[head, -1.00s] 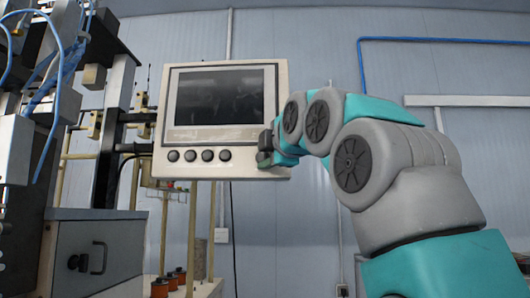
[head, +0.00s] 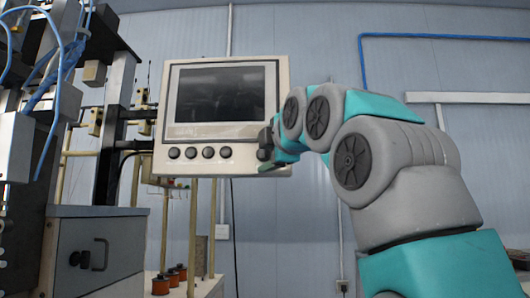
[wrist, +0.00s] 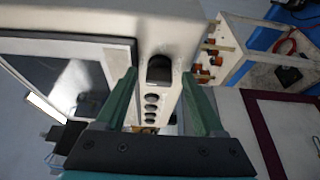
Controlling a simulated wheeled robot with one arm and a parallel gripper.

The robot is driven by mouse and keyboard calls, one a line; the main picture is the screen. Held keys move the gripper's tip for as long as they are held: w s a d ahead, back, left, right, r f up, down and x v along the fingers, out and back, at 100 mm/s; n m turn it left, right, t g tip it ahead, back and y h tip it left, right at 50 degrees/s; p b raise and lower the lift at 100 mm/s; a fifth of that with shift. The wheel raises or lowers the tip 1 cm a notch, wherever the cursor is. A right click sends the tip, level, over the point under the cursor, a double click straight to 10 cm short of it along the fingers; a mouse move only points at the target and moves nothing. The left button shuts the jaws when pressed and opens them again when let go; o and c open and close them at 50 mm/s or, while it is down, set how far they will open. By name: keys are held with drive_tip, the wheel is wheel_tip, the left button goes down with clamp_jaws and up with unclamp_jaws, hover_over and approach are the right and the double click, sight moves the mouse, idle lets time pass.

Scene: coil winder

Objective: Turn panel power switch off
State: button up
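The control panel (head: 285,105) is a cream box with a dark screen (head: 220,95) and a row of round dark buttons (head: 207,153) below it. In the wrist view a larger dark knob-like switch (wrist: 159,69) sits on the panel face (wrist: 165,35), in line with the smaller buttons (wrist: 152,98). My gripper (wrist: 160,78) is open, its two green fingers apart on either side of the switch, with visible gaps. I cannot tell whether they reach its depth. In the head view my gripper (head: 267,157) is at the panel's lower right corner and hides the switch.
A machine with a grey cabinet (head: 97,250) and blue hoses stands at the left. Orange spools (head: 170,275) sit on a low bench below the panel.

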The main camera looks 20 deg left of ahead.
drive_tip(key=shift+s, duration=0.1)
drive_tip(key=b+v, duration=0.3)
drive_tip(key=v, duration=0.4)
drive_tip(key=shift+s+d, duration=0.25)
idle(0.4)
